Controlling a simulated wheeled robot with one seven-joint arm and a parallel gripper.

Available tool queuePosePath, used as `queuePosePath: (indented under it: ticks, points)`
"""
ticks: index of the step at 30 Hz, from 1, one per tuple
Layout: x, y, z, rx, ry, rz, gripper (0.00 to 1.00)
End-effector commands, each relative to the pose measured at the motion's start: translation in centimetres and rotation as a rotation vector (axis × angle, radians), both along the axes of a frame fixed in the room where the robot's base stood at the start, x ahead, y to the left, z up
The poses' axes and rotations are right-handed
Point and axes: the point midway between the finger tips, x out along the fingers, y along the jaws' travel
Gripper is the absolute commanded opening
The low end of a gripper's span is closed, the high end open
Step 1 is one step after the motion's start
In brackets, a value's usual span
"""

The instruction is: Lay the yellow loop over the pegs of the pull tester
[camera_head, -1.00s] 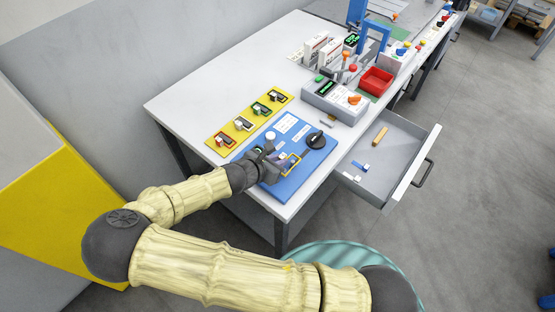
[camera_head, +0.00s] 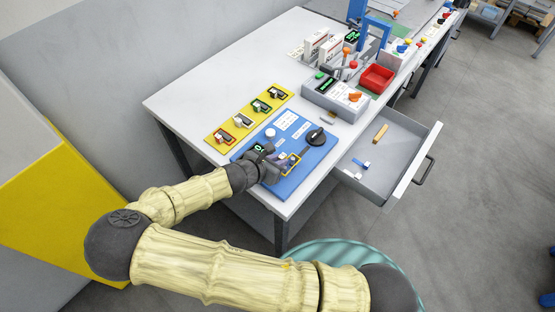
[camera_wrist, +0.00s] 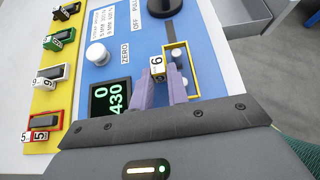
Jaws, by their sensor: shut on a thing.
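The yellow loop (camera_wrist: 166,46) is a thin rectangular band with a small white tag marked 6. My gripper (camera_wrist: 164,82), with purple fingers, is shut on its tag side. In the head view the loop (camera_head: 296,158) shows beside my gripper (camera_head: 279,160), over the front right of the blue pull tester (camera_head: 288,189). In the wrist view the loop appears to frame the grey pegs (camera_wrist: 172,56). I cannot tell how low it sits on them. The fingers partly hide its left side. The tester's green display (camera_wrist: 110,97) reads 0 430.
A yellow board (camera_head: 239,122) with several tagged loops in other colours lies left of the tester. The tester has a white knob (camera_wrist: 97,54) and a black dial (camera_head: 316,136). An open drawer (camera_head: 385,187) juts out at right. A grey device (camera_head: 335,99) stands farther back.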

Motion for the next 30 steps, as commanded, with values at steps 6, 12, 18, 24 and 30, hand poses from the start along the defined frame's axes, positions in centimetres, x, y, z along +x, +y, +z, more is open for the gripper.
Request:
queuePosePath:
  ticks: [6,12,18,24,30]
  points:
    - [0.0,0.0,0.0,0.001,0.001,0.0,0.0]
    - [0.0,0.0,0.9,0.001,0.001,0.0,0.0]
    - [0.0,0.0,1.7,0.0,0.0,0.0,0.0]
    - [0.0,0.0,2.5,0.0,0.0,0.0,0.0]
    - [0.0,0.0,3.3,0.0,0.0,0.0,0.0]
